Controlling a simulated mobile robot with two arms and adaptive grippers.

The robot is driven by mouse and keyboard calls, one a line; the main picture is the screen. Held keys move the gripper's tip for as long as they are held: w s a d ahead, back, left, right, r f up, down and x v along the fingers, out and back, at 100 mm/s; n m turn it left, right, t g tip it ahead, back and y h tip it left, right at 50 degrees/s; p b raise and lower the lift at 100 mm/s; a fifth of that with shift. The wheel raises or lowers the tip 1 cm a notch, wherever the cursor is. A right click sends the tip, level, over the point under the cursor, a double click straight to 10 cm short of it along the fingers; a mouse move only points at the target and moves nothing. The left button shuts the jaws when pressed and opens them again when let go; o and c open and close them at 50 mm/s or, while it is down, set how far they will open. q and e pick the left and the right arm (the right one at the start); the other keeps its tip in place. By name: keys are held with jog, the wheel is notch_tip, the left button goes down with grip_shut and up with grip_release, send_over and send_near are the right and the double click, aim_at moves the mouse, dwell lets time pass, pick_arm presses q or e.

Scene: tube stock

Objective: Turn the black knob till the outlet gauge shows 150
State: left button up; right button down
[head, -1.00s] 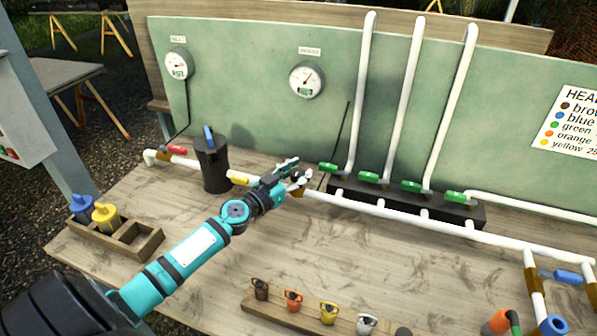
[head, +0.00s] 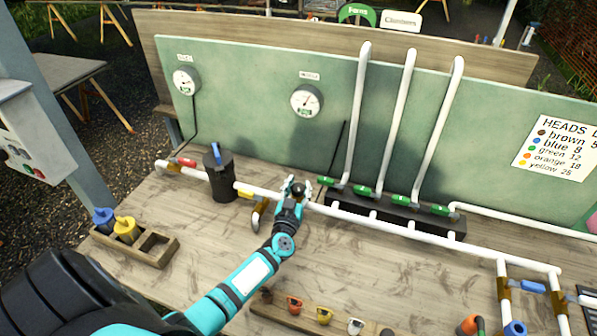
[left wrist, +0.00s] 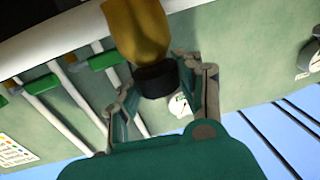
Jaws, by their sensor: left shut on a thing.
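The black knob (head: 298,189) sits on a brass body on the white pipe (head: 340,213). My left gripper (head: 299,184) reaches it from the front of the bench, its fingers on either side of the knob and shut on it. In the left wrist view the black knob (left wrist: 156,79) shows between the fingers, with the brass body (left wrist: 137,30) beyond. Two round gauges hang on the green panel. The right one (head: 307,101), whose label is too blurred to read, has its needle pointing up and right; its green readout is illegible. My right gripper is out of view.
A black canister (head: 220,178) stands left of the knob. Green-handled valves (head: 361,190) on a black manifold (head: 390,217) are close on the right. A wooden tray (head: 165,258) holds blue and yellow pieces. Coloured heads (head: 295,304) stand in a row at the front.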

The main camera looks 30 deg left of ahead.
pick_arm(q)
jog(key=n+g+y+p, duration=0.1)
jog(key=n+g+y, duration=0.1)
jog(key=y, duration=0.1)
jog(key=shift+d+n+y, duration=0.1)
jog(key=shift+n+y, duration=0.3)
jog(key=shift+f+n+g+y, duration=0.1)
jog(key=shift+n+g+y, duration=1)
jog(key=shift+y, duration=0.3)
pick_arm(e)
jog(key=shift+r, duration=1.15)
pick_arm(q)
jog(key=shift+g, duration=0.3)
jog(key=o, duration=1.2)
jog(key=shift+s, duration=0.1)
